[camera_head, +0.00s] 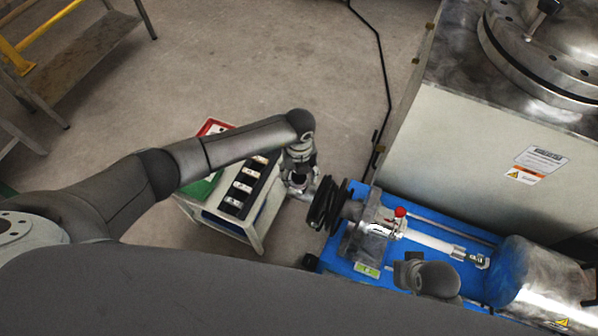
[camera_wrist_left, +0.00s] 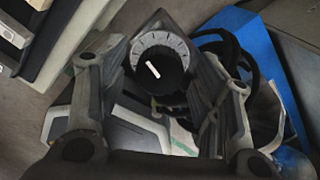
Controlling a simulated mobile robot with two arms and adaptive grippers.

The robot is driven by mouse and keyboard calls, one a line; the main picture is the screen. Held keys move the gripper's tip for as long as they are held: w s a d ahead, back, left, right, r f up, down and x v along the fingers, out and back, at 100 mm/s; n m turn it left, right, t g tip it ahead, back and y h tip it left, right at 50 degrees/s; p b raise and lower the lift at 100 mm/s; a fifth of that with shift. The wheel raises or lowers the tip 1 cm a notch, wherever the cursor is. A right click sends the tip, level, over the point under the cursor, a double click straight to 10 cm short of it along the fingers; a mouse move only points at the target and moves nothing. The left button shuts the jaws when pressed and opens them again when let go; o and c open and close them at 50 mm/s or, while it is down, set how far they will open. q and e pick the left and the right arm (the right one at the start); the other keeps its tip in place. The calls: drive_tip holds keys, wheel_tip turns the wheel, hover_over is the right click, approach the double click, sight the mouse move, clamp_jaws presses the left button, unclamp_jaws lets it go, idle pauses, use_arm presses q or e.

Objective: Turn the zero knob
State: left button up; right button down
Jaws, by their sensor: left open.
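The zero knob (camera_wrist_left: 158,72) shows in the left wrist view as a black round knob with a white pointer line, set in a pale graduated dial ring (camera_wrist_left: 160,40). The pointer is tilted toward the upper left. My left gripper (camera_wrist_left: 160,85) is open, with one finger on each side of the knob. I cannot tell whether the fingers touch it. In the head view my left gripper (camera_head: 299,184) points down beside the blue-based machine. The knob cannot be made out there.
A grey cart (camera_head: 228,222) with a black tray of labelled items stands left of the gripper. Black hoses (camera_head: 326,204) lie close at its right. The blue base (camera_head: 335,262) carries a red-knobbed valve (camera_head: 400,212) and a metal cylinder (camera_head: 535,280). A large cabinet (camera_head: 480,150) stands behind.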

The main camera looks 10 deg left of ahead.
use_arm(q)
drive_tip(key=shift+r, duration=0.25)
wheel_tip(320, 180, up, 12)
drive_tip(key=shift+f, duration=0.25)
idle(0.6)
